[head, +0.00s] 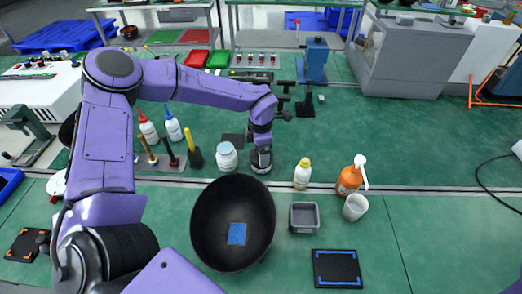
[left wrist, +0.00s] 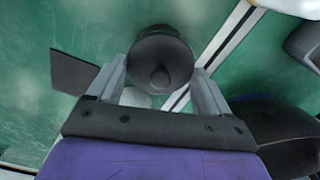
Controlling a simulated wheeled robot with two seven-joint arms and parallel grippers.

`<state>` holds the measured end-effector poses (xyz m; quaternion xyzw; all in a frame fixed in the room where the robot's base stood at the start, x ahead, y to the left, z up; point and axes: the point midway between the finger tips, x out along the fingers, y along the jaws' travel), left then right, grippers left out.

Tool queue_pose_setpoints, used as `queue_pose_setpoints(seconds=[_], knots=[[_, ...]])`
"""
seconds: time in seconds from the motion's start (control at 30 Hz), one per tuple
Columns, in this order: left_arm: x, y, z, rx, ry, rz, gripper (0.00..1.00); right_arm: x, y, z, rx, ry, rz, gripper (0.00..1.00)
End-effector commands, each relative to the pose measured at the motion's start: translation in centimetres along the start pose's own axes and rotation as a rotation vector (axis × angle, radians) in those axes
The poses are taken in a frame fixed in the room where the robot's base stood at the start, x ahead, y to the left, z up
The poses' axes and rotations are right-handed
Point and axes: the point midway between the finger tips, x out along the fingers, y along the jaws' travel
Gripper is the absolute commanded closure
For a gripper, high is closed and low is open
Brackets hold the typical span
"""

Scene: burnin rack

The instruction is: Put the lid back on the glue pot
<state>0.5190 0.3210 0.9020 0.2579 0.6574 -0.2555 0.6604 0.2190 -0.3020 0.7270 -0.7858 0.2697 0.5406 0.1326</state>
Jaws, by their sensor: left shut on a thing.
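My left gripper (head: 262,152) points down beside the white jar and is shut on the dark round lid. In the left wrist view the lid (left wrist: 160,60), with a small round knob, sits between the two fingertips of the left gripper (left wrist: 160,78). My right gripper is not in view.
The white jar (head: 227,157) stands close left of the gripper. A large black bowl (head: 215,205) is in front. A yellow-capped bottle (head: 302,175), an orange bottle (head: 349,181) and a grey tray (head: 304,226) are to the right. A dark mat (head: 232,138) lies behind.

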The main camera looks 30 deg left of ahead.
Motion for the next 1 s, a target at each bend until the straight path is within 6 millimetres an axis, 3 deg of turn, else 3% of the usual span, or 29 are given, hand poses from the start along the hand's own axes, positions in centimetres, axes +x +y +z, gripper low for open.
queue_pose_setpoints(seconds=[0.47, 0.5, 0.57, 1.0], knots=[[0.07, 0.01, 0.01, 0.000, 0.000, 0.000, 0.49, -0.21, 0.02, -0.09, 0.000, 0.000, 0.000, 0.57], [0.07, 0.01, 0.02, 0.000, 0.000, 0.000, 0.14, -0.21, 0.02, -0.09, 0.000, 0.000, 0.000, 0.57], [0.06, 0.01, 0.02, 0.000, 0.000, 0.000, 0.00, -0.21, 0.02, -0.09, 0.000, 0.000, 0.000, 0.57], [-0.37, 0.01, 0.02, 0.000, 0.000, 0.000, 0.00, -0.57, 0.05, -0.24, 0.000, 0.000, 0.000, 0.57]])
